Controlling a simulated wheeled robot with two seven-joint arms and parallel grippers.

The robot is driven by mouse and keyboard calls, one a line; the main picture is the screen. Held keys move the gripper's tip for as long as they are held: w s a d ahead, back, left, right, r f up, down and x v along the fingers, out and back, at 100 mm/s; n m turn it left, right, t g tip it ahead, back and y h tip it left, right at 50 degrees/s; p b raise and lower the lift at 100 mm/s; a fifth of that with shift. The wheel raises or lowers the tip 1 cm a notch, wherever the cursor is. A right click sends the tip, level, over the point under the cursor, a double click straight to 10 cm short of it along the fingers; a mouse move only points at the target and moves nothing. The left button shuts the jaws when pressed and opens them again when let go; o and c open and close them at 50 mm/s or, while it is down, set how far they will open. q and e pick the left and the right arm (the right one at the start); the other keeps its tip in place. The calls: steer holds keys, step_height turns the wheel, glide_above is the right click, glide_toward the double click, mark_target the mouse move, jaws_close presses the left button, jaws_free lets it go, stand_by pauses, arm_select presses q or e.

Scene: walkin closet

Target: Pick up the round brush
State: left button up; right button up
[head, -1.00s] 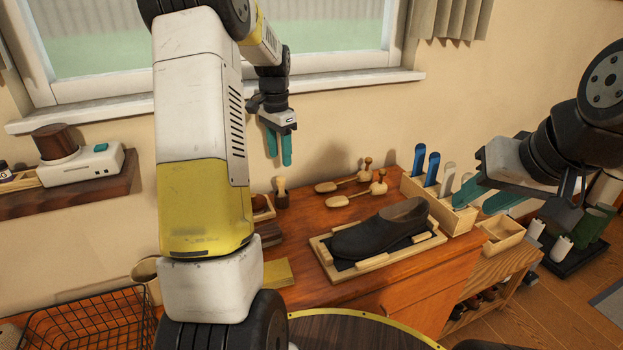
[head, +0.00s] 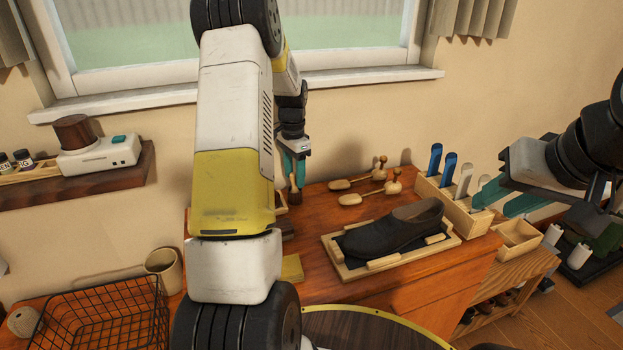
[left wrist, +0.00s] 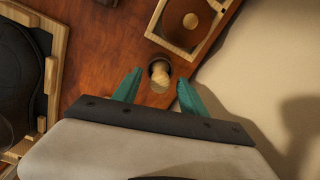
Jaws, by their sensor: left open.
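The round brush (left wrist: 160,73), with a pale wooden knob handle and a dark round base, stands upright on the wooden bench top. In the head view the brush (head: 295,197) shows only in small part below my left gripper (head: 295,178). In the left wrist view my left gripper (left wrist: 159,80) is open, with one teal finger on each side of the brush handle. I cannot tell whether the fingers touch it. My right gripper (head: 495,207) is open and empty over the right side of the bench.
A dark shoe (head: 395,230) sits on a wooden tray (head: 375,264). Shoe trees (head: 365,198) lie behind it. A wooden box (left wrist: 185,38) with a round brown item stands close to the brush. A wire basket (head: 95,320) and a cup (head: 165,268) are at left.

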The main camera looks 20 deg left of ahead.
arm_select(q)
steer(key=shift+c, duration=0.4)
jaws_close()
steer(key=shift+r, duration=0.1)
steer(key=shift+r, duration=0.5)
steer(key=r, duration=0.6)
steer(key=shift+s+d+r, duration=0.1)
steer(key=shift+s+d, duration=0.1)
steer(key=s+d, duration=1)
steer(key=s, duration=0.4)
steer(key=shift+d, duration=0.25)
